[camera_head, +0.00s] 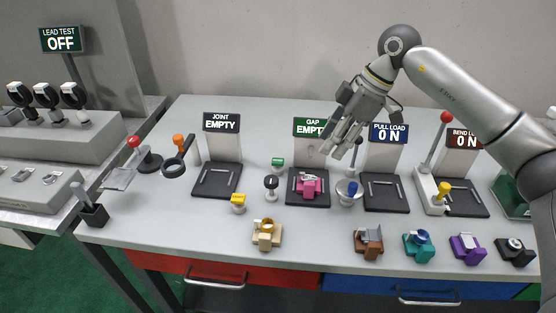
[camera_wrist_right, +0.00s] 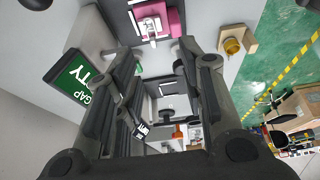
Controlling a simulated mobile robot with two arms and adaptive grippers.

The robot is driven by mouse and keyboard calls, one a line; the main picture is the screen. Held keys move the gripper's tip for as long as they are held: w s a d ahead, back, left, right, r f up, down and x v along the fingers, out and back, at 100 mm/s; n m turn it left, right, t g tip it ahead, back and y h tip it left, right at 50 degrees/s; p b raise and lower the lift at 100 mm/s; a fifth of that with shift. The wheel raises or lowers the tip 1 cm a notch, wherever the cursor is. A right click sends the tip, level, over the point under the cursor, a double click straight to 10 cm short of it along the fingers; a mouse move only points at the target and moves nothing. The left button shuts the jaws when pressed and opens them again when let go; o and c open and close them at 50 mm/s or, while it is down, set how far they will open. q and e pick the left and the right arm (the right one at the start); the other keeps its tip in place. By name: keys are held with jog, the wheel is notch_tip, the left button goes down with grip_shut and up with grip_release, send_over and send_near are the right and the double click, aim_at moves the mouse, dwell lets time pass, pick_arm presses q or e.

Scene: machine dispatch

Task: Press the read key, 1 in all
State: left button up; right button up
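My right gripper (camera_head: 336,143) hangs above the table just in front of the GAP sign, over the back of the GAP station. In the right wrist view its two fingers (camera_wrist_right: 157,62) stand apart with nothing between them. The GAP station (camera_head: 308,200) is a black plate carrying a pink part (camera_head: 309,184); its sign (camera_head: 309,127) reads "GAP EMPTY", partly covered by my gripper. A small green-topped key (camera_head: 278,164) and a black round knob (camera_head: 271,183) stand left of this plate. No label shows which one is the read key. My left gripper is not in view.
The JOINT station (camera_head: 216,181) is at left, PULL LOAD (camera_head: 386,194) and BEND LOAD (camera_head: 467,199) at right. A blue-topped round piece (camera_head: 349,192) stands between GAP and PULL LOAD. Red-knobbed levers (camera_head: 440,140) rise nearby. Several coloured parts (camera_head: 419,245) line the front edge.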

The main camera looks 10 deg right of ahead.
grip_shut()
dwell(1.2)
